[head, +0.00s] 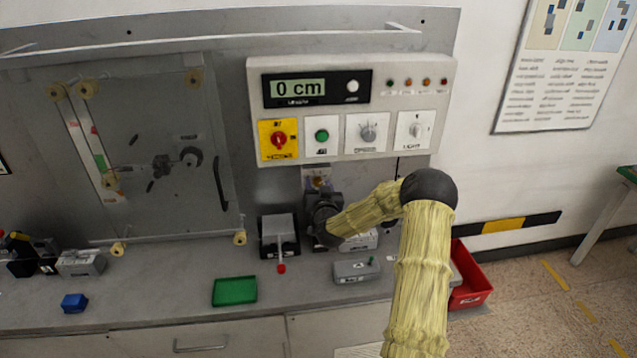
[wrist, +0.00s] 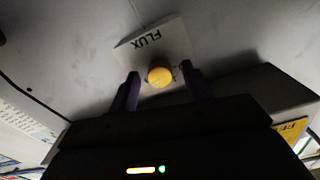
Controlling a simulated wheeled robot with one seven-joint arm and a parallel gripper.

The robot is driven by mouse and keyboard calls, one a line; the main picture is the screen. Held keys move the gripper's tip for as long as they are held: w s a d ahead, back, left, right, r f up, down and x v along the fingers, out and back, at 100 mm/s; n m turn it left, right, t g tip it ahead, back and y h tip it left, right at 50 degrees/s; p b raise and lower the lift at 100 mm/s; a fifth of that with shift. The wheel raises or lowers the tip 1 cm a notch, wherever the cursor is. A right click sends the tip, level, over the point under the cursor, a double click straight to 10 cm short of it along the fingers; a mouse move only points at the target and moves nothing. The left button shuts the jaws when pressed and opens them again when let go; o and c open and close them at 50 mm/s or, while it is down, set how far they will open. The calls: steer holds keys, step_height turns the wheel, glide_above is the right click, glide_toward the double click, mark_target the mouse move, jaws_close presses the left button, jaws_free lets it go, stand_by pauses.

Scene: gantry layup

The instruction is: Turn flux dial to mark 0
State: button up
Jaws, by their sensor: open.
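The flux dial is a round yellow knob (wrist: 159,76) on a pale plate (wrist: 150,45) lettered FLUX, in the middle of the wrist view. In the head view, its small plate (head: 317,171) shows below the control panel, with the lower part hidden by my gripper. My gripper (wrist: 160,71) is open, with one dark finger on each side of the knob in the wrist view. I cannot tell whether the fingertips reach around the knob or stop short of it. The dial's marks and pointer setting are too small to read. In the head view my gripper (head: 319,194) is just below the plate.
The control panel (head: 350,68) with a "0 cm" display, switches and knobs is just above. On the bench below are a grey device with a red-tipped lever (head: 279,236), a green tray (head: 234,291) and a grey box (head: 356,271). A red bin (head: 472,285) is at right.

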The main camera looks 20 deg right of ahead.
steer(key=shift+w, duration=0.25)
steer(key=c, duration=1)
